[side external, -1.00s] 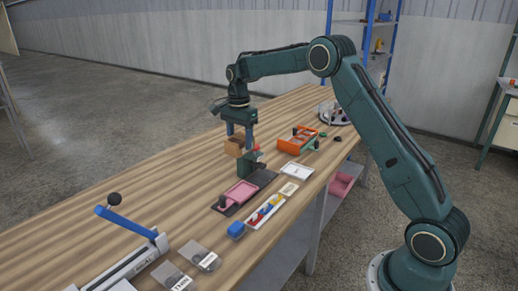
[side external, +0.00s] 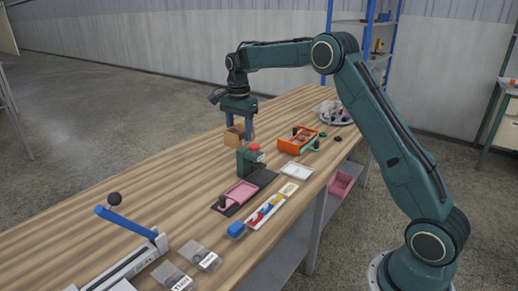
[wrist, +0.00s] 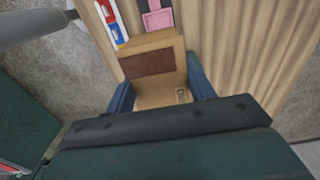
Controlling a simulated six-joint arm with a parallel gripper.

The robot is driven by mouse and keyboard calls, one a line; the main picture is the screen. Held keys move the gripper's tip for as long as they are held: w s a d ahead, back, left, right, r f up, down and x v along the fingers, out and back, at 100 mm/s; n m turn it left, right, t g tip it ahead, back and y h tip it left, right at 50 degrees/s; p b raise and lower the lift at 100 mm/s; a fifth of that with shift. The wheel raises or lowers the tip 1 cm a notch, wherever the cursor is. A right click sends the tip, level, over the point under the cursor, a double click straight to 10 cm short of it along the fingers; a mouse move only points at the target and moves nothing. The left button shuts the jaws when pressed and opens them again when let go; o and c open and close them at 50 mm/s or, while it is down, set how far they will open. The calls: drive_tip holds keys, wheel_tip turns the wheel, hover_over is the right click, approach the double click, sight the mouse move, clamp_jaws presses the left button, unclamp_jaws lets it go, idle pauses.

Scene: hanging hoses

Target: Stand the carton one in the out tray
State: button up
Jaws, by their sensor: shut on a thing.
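The carton (side external: 235,136) is a brown cardboard box with a darker brown panel. My gripper (side external: 238,126) points down and is shut on it. In the wrist view the carton (wrist: 150,65) sits between the two blue fingers of my gripper (wrist: 163,94), with small marks on its near face. It appears held above the table, behind the green device in the side view. Which tray is the out tray is not clear: an orange tray (side external: 286,146) holds small items, and a shallow white tray (side external: 297,171) looks empty.
A green device with a red top (side external: 250,160) stands close in front of the carton. Bare wood is left of the carton.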

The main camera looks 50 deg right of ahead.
drive_tip(key=shift+d, duration=0.15)
drive_tip(key=shift+s+d+n, duration=0.15)
drive_tip(key=shift+d+n, duration=0.45)
drive_tip(key=shift+d, duration=0.3)
drive_tip(key=s+d+n, duration=0.3)
drive_tip(key=d+n, duration=0.6)
drive_tip(key=d, duration=0.3)
drive_tip(key=n, duration=0.8)
hover_over(297, 171)
drive_tip(key=shift+s+a+f, duration=0.1)
drive_tip(key=shift+a, duration=0.05)
wheel_tip(297, 171, down, 16)
drive_tip(key=shift+r, duration=0.1)
drive_tip(key=shift+f, duration=2.1)
drive_tip(key=shift+f, duration=0.15)
